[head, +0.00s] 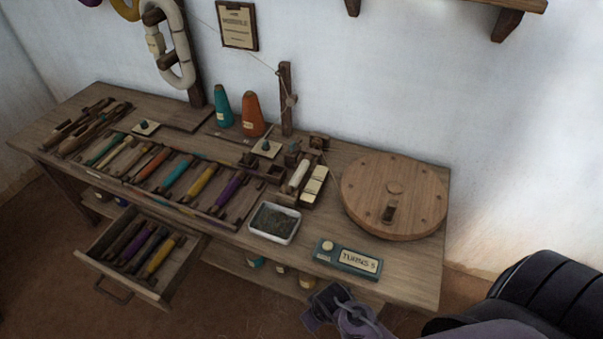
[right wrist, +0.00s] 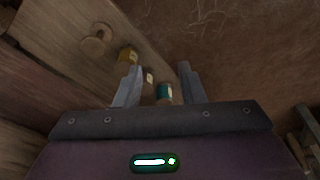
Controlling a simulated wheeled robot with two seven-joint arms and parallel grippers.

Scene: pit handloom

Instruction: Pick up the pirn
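Several wound pirns lie side by side in a long rack on the bench, among them an orange pirn (head: 152,165), a teal pirn (head: 178,173), a yellow pirn (head: 202,182) and a purple pirn (head: 229,190). A white pirn (head: 299,174) sits in a small wooden holder right of the rack. More pirns (head: 147,250) lie in the open drawer (head: 119,272). My right gripper (head: 326,306) is low in front of the bench, away from all of these. In the right wrist view its fingers (right wrist: 157,86) are apart with nothing between them. My left gripper is out of view.
A round wooden disc (head: 394,194), a "TURNS 5" box (head: 347,260) and a white-rimmed tray (head: 274,222) stand on the bench's right half. Cones (head: 252,114) stand at the back. Small spools (right wrist: 164,93) show beyond my right fingers.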

